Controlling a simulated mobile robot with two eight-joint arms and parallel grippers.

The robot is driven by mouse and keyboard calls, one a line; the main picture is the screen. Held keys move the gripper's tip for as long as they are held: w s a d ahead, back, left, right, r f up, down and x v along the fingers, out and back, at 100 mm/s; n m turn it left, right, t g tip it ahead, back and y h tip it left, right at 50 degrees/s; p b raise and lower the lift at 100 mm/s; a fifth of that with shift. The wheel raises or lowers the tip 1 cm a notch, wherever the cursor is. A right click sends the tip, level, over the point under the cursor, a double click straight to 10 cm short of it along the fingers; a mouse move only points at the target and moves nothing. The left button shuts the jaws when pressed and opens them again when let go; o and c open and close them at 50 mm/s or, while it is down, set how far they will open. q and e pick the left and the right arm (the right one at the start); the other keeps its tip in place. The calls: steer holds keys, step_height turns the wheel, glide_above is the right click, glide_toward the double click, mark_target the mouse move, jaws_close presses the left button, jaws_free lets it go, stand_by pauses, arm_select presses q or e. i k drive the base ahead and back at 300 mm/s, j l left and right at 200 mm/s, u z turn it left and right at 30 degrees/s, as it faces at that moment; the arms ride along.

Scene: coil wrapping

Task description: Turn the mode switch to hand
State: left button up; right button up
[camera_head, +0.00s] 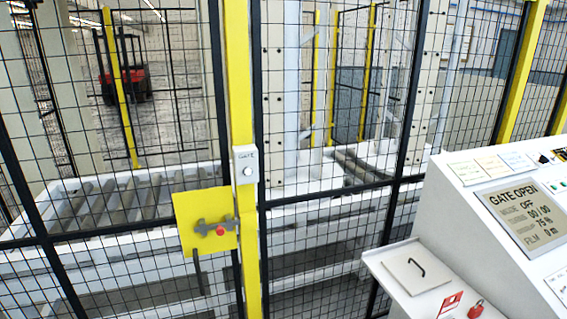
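The white control console (460,215) stands at the right and is cut off by the picture's right edge. A small dark control (545,158) sits at the top right of the console face. I cannot tell whether it is the mode switch or which way it points. Several small green buttons or lamps lie just below it, partly cut off. Neither of my grippers shows in this view.
A mesh fence with a yellow post (240,110) stands ahead. The post carries a white "GATE" box (245,164) and a yellow latch plate (206,220). A white roller conveyor (110,205) lies behind. A console shelf holds a white plate (416,268) and a red padlock-like item (476,309).

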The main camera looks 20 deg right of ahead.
mark_target(543, 159)
steer(key=k+l, duration=0.1)
steer(key=l, duration=0.45)
steer(key=k+l, duration=0.1)
steer(key=l, duration=0.4)
steer(key=k+l, duration=0.15)
steer(key=l, duration=0.4)
steer(key=k+l, duration=0.1)
steer(key=l, duration=0.4)
steer(key=k+l, duration=0.1)
steer(key=l, duration=0.45)
steer(key=k+l, duration=0.1)
steer(key=l, duration=0.4)
steer(key=k+l, duration=0.1)
steer(key=l, duration=0.45)
steer(key=k+l, duration=0.15)
steer(key=l, duration=0.4)
